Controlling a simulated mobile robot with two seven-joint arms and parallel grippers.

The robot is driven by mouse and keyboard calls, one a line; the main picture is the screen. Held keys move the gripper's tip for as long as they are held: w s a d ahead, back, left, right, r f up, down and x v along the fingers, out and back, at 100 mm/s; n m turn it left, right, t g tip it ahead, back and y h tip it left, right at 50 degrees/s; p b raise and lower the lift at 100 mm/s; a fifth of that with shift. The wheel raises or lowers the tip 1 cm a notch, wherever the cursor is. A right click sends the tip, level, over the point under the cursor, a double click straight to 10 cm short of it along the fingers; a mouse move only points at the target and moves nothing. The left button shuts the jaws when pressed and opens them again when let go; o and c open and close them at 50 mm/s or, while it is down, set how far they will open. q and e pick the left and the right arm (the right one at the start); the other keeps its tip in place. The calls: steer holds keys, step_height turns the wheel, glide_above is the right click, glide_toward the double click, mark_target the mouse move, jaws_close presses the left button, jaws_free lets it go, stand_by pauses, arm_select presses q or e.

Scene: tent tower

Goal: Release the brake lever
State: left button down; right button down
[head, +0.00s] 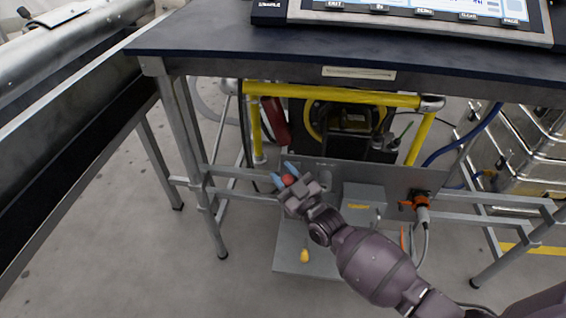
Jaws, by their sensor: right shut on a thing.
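My right gripper (284,176) reaches in from the lower right under the dark table. Its blue fingertips are closed around a round red knob (288,181), which looks like the end of the brake lever. The rest of the lever is hidden behind the gripper, so its angle cannot be told. A grey panel (340,178) with a grey box stands just right of the gripper. My left gripper is not in view.
The dark tabletop (220,35) with its front edge is above my arm, carrying a screen device (420,12). Table legs (198,165) stand left of the gripper. A yellow rail (340,95) runs behind. An orange plug (421,200) with a cable hangs at the right. Metal cases (525,150) stand far right.

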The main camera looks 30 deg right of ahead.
arm_select(q)
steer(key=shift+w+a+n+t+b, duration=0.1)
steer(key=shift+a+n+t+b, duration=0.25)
steer(key=shift+b, duration=0.5)
arm_select(e)
steer(key=s+a+f+n+t+y, duration=0.1)
steer(key=s+a+f+n+y, duration=0.1)
steer(key=s+a+f+n, duration=0.1)
steer(key=shift+s, duration=0.75)
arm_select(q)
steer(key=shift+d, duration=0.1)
arm_select(e)
steer(key=c, duration=0.8)
jaws_free()
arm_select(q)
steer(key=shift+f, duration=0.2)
arm_select(e)
steer(key=shift+r, duration=0.1)
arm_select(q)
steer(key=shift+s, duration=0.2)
